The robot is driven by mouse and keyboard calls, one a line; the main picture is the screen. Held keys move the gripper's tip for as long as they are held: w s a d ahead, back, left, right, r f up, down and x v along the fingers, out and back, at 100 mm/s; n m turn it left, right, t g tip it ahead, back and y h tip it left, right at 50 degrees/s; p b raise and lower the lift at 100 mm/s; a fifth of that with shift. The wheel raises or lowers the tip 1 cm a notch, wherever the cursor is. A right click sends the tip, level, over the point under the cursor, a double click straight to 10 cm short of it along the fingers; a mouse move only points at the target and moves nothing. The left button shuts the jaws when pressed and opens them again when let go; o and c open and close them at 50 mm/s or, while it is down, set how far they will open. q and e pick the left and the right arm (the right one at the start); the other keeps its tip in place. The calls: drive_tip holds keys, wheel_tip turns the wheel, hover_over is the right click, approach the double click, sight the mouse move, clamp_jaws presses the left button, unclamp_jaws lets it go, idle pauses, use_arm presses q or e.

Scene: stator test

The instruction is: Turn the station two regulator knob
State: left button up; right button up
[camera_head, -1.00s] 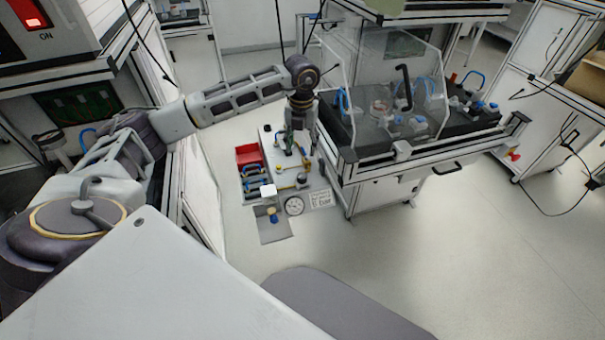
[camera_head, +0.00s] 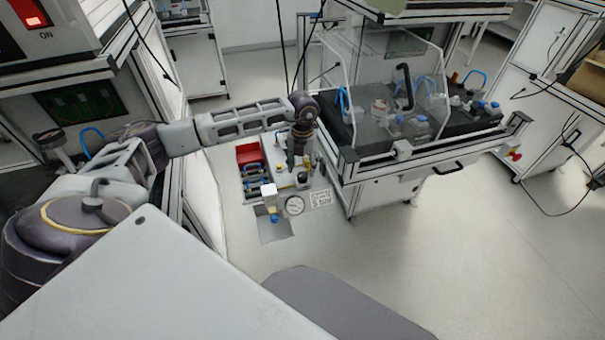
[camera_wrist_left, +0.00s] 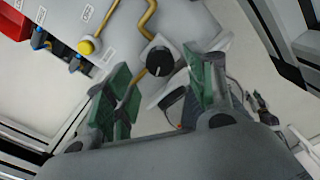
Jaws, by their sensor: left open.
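A round black knob (camera_wrist_left: 160,62) with a white mark stands on a light square mount on a pale panel, in the left wrist view. A brass-coloured pipe runs beside it. I cannot read a label naming its station. My left gripper (camera_wrist_left: 157,70) is open, its two green-padded fingers apart on the left and right of the knob's near side. I cannot tell whether they touch it. My right gripper is not in view.
A yellow button (camera_wrist_left: 88,46) sits left of the knob. A clear-shielded bench (camera_head: 385,165) stands close on the right. The floor (camera_head: 460,240) at the right is clear.

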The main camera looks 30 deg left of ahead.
sight(302, 175)
use_arm(q)
drive_tip(key=shift+f, duration=2.05)
drive_tip(key=c, duration=1.1)
drive_tip(key=shift+o, duration=0.2)
